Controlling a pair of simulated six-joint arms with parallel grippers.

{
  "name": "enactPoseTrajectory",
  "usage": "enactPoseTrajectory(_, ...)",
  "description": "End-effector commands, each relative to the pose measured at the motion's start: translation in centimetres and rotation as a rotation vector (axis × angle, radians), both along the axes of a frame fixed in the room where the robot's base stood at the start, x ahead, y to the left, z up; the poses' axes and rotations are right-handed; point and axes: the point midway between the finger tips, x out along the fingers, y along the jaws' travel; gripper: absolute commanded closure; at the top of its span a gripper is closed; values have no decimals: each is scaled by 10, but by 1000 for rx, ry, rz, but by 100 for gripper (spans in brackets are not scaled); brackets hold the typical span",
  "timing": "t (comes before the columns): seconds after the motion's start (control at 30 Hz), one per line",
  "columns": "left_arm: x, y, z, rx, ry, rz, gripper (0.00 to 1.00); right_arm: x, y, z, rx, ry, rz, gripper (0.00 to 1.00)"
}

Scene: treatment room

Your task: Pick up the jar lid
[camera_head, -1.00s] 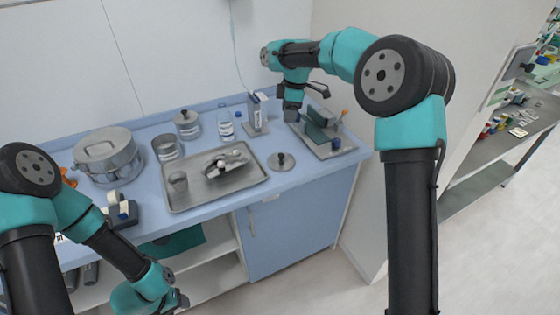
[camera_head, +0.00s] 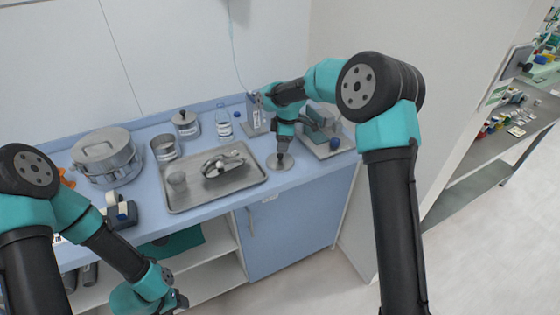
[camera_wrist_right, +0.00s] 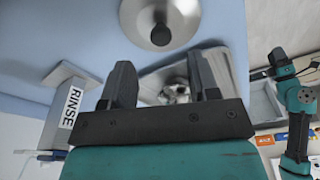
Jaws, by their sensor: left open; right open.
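The jar lid (camera_head: 279,164), a round metal disc with a dark knob, lies flat on the blue counter right of the metal tray. My right gripper (camera_head: 283,150) is just above it, pointing down and covering part of it. In the right wrist view the lid (camera_wrist_right: 178,14) and its black knob lie beyond the open fingers (camera_wrist_right: 162,82), with nothing between them. Whether the fingers touch the knob is unclear in the head view. My left gripper (camera_head: 178,301) hangs low in front of the counter, away from the lid, open and empty.
The tray (camera_head: 205,203) holds a cup and metal instruments. A lidded jar (camera_head: 186,124), a bottle (camera_head: 224,124), a pot (camera_head: 105,152) and an open metal container (camera_head: 165,148) stand behind and left.

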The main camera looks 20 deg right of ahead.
Motion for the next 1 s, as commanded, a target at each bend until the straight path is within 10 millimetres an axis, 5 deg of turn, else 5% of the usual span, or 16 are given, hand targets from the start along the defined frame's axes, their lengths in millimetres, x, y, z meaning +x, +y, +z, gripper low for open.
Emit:
enactPoseTrajectory(0.27, 0, 0, 0, 0, 0, 0, 48, 0, 0, -3, -1, 2, 0, 45)
enactPoseTrajectory(0.7, 0, 0, 0, 0, 0, 0, 48, -1, 5, -51, -1, 2, -1, 45)
enactPoseTrajectory(1.0, 0, 0, 0, 0, 0, 0, 48, -1, 5, -52, 0, 1, 0, 45)
